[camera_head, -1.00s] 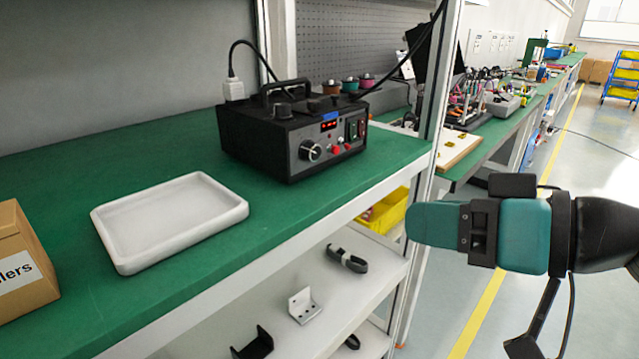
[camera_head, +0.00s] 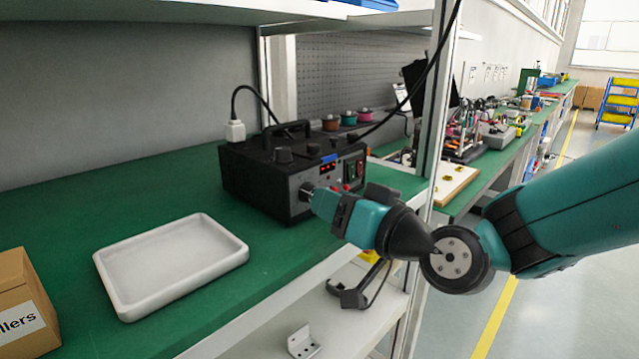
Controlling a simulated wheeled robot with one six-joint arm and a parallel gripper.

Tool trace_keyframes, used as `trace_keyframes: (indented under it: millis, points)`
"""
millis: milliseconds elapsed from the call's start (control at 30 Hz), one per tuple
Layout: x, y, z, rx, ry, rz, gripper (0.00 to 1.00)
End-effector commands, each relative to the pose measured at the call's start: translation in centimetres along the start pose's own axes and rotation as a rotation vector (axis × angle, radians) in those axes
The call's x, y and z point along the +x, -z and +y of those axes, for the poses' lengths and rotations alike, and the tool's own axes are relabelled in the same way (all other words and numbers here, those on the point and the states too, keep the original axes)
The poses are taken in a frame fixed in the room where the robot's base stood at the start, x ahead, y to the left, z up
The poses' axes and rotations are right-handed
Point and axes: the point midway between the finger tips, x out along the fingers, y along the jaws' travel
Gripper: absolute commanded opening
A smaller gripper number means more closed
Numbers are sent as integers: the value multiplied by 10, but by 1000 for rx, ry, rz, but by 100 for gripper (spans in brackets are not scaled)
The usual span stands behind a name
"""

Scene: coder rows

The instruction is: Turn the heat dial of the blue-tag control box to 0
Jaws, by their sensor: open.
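The black control box (camera_head: 262,185) stands on the green bench top, with a blue tag (camera_head: 329,158) at the top of its front panel and a red display (camera_head: 326,167) below the tag. The heat dial (camera_head: 305,192) sits at the lower left of the front panel; only part of it shows. My gripper (camera_head: 317,198) reaches in from the right, with its tips at the dial. It is open. The fingers hide part of the dial, so its pointer and setting cannot be read. I cannot tell whether the fingers touch the dial.
A shelf upright (camera_head: 435,110) rises right of the control box. The green bench (camera_head: 60,215) left of the box is clear.

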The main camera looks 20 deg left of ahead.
Motion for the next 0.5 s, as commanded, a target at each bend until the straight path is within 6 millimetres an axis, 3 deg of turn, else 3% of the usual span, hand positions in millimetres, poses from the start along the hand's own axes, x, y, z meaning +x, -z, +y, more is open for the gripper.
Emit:
trace_keyframes:
  millis: [200,500]
  points:
    - [29,0,-1,-1,1,0,41]
    - [36,-1,0,0,-1,0,41]
